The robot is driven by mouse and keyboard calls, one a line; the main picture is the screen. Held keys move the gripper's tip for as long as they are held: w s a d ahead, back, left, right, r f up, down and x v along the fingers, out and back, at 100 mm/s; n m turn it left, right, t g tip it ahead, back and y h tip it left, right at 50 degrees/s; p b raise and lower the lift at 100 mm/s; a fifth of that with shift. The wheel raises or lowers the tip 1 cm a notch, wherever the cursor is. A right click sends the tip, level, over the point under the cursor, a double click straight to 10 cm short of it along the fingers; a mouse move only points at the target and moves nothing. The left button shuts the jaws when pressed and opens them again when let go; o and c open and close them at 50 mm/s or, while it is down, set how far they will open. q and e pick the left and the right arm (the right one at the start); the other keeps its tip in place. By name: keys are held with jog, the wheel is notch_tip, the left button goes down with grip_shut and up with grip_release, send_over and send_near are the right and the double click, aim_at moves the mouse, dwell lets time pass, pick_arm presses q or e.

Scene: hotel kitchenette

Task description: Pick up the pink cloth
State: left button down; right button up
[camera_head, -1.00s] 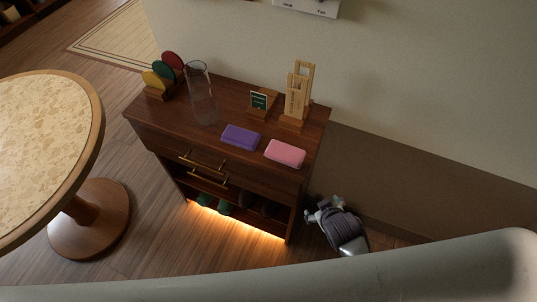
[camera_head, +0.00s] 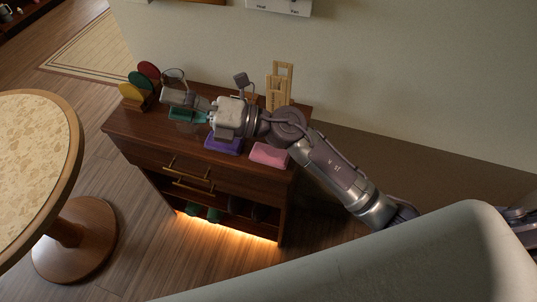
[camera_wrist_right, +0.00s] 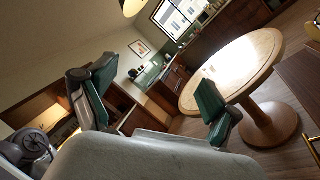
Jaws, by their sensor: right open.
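The pink cloth (camera_head: 268,154) is a folded, flat pad on the right front part of the dark wooden cabinet top (camera_head: 125,127), in the head view. It lies clear of any finger. The arm of my right gripper (camera_head: 204,101) comes in from the right and passes just behind and above the cloth. The gripper hangs over the cabinet, to the left of the cloth and above the purple cloth. In the right wrist view, its green-padded fingers (camera_wrist_right: 158,98) are spread apart with nothing between them. The pink cloth does not show there. My left gripper is not in view.
The purple cloth (camera_head: 223,145) lies left of the pink one. A round table (camera_head: 72,150) is at the left.

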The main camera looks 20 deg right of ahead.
notch_tip(320, 180, down, 4)
jog(key=s+a+n+g+h, duration=0.2)
jog(key=n+g, duration=0.3)
jog(key=n+g+h, duration=0.2)
jog(key=n+h, duration=0.3)
jog(key=h, duration=1.3)
send_over(265, 151)
notch_tip(265, 151, down, 10)
jog(key=f, duration=0.3)
jog(key=f+p, duration=0.1)
jog(key=f, duration=0.4)
jog(key=shift+s+d+f+p, duration=0.15)
jog(key=shift+s+p, duration=0.1)
jog(key=shift+p, duration=0.05)
notch_tip(265, 151, down, 5)
jog(key=shift+w+r+p, duration=0.15)
jog(key=shift+p, duration=0.8)
jog(key=shift+f, duration=0.5)
jog(key=c, duration=1.2)
jog(key=shift+c, duration=0.2)
